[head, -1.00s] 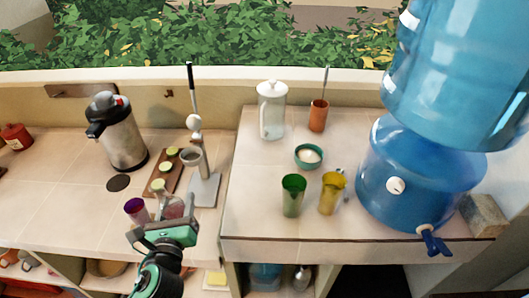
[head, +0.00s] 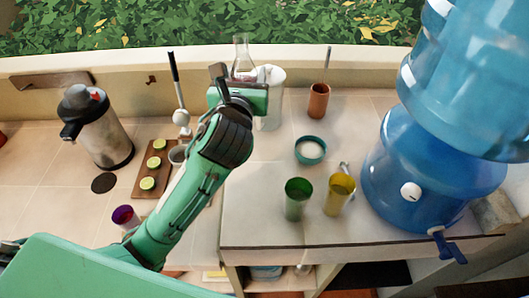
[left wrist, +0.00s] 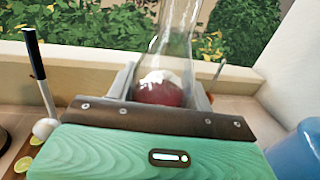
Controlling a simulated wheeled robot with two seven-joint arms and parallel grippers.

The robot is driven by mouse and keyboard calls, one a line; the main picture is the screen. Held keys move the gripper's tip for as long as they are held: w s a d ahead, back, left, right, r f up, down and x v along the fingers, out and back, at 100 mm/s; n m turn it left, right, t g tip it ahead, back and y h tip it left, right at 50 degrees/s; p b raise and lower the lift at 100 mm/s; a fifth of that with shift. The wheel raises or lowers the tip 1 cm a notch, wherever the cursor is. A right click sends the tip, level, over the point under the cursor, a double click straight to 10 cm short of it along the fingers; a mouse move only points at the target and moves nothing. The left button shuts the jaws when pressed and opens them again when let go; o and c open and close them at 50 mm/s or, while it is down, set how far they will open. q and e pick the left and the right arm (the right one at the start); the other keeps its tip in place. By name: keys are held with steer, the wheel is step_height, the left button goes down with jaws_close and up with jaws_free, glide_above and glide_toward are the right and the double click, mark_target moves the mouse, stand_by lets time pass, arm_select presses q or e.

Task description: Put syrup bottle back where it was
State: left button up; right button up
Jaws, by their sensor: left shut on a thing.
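The syrup bottle is a clear glass flask (head: 241,52) with dark red liquid low in it. It shows larger in the left wrist view (left wrist: 162,92), upright between the fingers. My left gripper (head: 240,77) is shut on it, raised near the back wall, just left of the white-lidded jug. The fingers (left wrist: 162,86) clasp its lower part in the left wrist view. In the head view the gripper hides the bottle's lower part. My right gripper is not in view.
The white-lidded jug (head: 271,112) is partly behind my gripper. A clay cup (head: 318,100), a teal bowl (head: 310,149), a green cup (head: 298,200) and a yellow cup (head: 339,196) stand to the right. The blue dispenser (head: 425,180) is far right. A lime board (head: 147,183) lies left.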

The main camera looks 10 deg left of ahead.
arm_select(q)
steer(key=shift+w+d+r, duration=0.2)
steer(key=shift+d+r, duration=0.1)
steer(key=shift+r, duration=0.05)
steer(key=shift+w+d, duration=0.1)
steer(key=shift+d, duration=0.05)
steer(key=shift+f, duration=9.8)
steer(key=shift+f, duration=0.2)
steer(key=o, duration=1.3)
steer(key=shift+r, duration=0.1)
steer(key=s+b, duration=0.1)
steer(key=s, duration=0.2)
steer(key=s+b, duration=0.1)
steer(key=s, duration=0.3)
steer(key=s+d+b, duration=0.1)
steer(key=s, duration=0.3)
steer(key=shift+d, duration=0.1)
steer(key=shift+s+r, duration=0.1)
steer(key=shift+s, duration=0.5)
